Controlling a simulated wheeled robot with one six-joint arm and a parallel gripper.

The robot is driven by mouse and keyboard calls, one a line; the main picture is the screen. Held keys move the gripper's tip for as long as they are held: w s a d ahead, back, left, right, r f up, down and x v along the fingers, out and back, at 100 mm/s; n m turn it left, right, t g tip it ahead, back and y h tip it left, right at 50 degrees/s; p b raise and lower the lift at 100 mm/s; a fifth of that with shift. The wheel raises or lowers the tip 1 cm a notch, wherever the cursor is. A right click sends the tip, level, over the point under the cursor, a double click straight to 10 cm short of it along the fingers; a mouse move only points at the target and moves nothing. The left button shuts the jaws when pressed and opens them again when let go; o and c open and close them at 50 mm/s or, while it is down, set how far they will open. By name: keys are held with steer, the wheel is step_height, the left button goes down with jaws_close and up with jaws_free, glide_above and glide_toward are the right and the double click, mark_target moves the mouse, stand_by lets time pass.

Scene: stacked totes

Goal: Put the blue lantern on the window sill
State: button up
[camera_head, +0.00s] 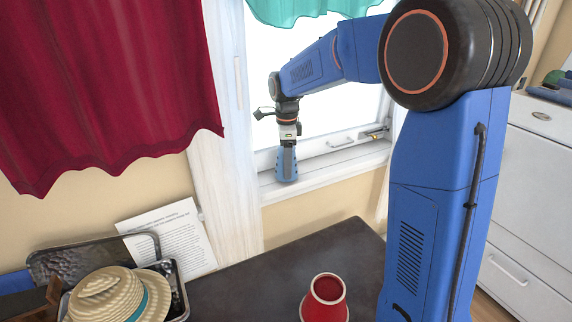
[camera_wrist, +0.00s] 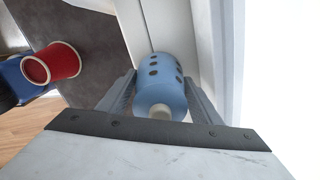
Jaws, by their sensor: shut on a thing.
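The blue lantern (camera_head: 286,172) is upright at the left part of the white window sill (camera_head: 338,167). In the wrist view the lantern (camera_wrist: 160,88) is a blue cylinder with dark round holes and a pale knob facing me. My gripper (camera_head: 287,150) points down from above and is shut on the lantern, with one grey finger on each side in the wrist view (camera_wrist: 160,92). The lantern's base is at sill level, but I cannot tell whether it touches the sill.
A red cup-like vessel (camera_head: 326,300) stands on the dark table (camera_head: 250,285) below the sill. A straw hat (camera_head: 112,300), a metal tray (camera_head: 180,290) and a printed sheet (camera_head: 172,235) are at left. A red curtain (camera_head: 105,90) hangs left of the window. The sill right of the lantern is mostly clear.

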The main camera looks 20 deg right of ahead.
steer(key=shift+w+f, duration=0.2)
steer(key=shift+f, duration=0.1)
steer(key=shift+f, duration=0.1)
steer(key=o, duration=1)
steer(key=shift+r, duration=3.85)
